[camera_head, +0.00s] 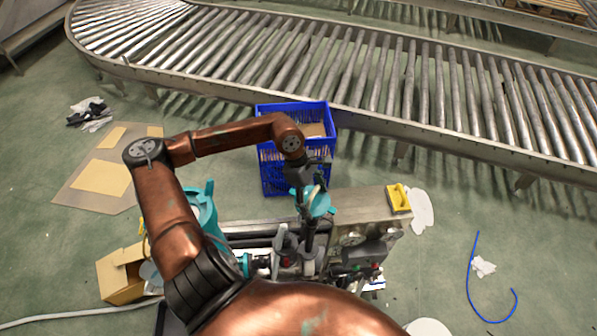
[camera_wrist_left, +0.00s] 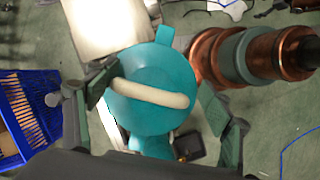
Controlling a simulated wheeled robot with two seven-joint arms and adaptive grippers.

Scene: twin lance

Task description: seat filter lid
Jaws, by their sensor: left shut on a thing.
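The filter lid (camera_head: 320,205) is a round teal disc with a pale bar handle across its top. It also shows in the left wrist view (camera_wrist_left: 150,75), with a teal tab at its rim. My left gripper (camera_head: 305,182) is shut on the lid, its fingers on either side in the wrist view. The lid is over the machine's bench (camera_head: 370,207). I cannot tell whether it touches anything below. A teal body (camera_head: 203,205) stands to the left, partly hidden by my left arm; I cannot tell whether it is the filter housing. My right gripper is not seen.
A blue crate (camera_head: 283,110) stands behind the bench. A yellow item (camera_head: 398,197) lies at the bench's right end. A cardboard box (camera_head: 122,275) sits on the floor at left. A roller conveyor (camera_head: 370,75) crosses the back.

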